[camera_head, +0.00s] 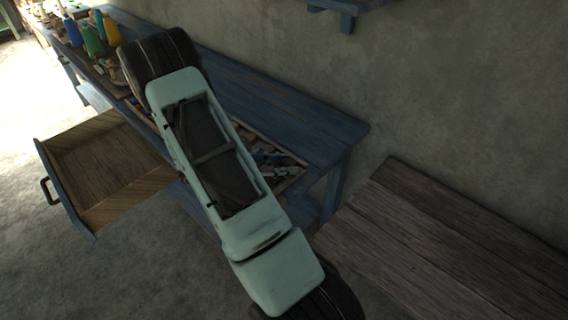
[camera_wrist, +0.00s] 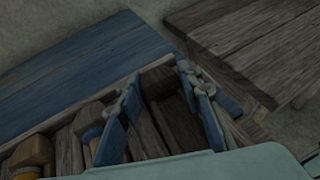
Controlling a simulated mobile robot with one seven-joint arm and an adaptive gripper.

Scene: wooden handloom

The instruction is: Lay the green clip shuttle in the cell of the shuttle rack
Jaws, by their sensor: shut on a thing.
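My gripper (camera_wrist: 157,78) has two blue fingers with grey knuckles in the wrist view. It is over the divided wooden tray that I take as the shuttle rack (camera_wrist: 68,153), on the blue bench. A dark brown wooden piece (camera_wrist: 178,122) shows between the fingers, which I take as the held green clip shuttle. No green shows on it, and whether it touches the rack cannot be told. Wooden pieces with yellow and blue parts (camera_wrist: 93,136) lie in the rack left of my gripper. In the head view my arm hides much of the rack and the grip is unclear.
The blue bench (camera_head: 285,110) runs along the wall. An open, empty-looking drawer (camera_head: 110,160) juts out at the left.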

